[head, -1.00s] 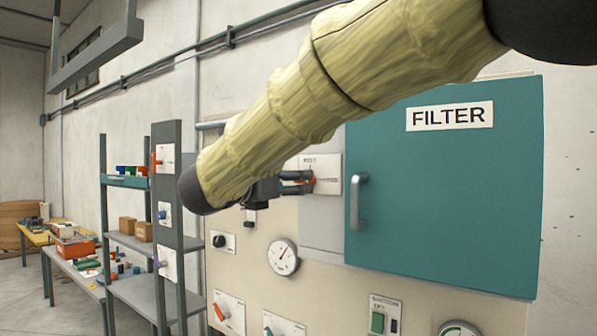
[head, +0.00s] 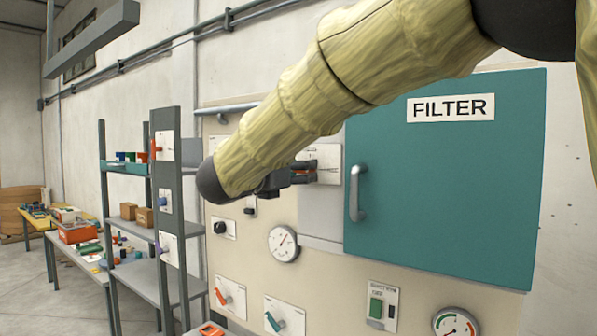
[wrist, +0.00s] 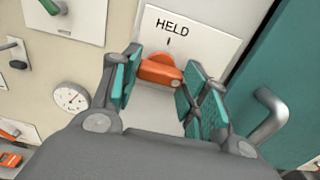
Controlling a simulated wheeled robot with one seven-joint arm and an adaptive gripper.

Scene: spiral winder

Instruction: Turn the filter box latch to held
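The filter box latch is an orange handle (wrist: 157,71) on a white plate (wrist: 196,38) marked HELD, with a short black mark under the word. In the wrist view the handle lies crosswise below the mark, its end to the right and slightly down. My gripper (wrist: 163,76) is open, with one teal-padded finger on each side of the handle; I cannot tell whether either touches. In the head view my gripper (head: 303,172) is at the plate (head: 328,160), left of the teal FILTER box (head: 450,190), and hides most of the handle.
The box's grey door handle (head: 355,194) sticks out just right of the latch, and shows close to my right finger in the wrist view (wrist: 268,118). A gauge (head: 283,243) and several switches are on the panel below. A shelf rack (head: 178,220) stands at the left.

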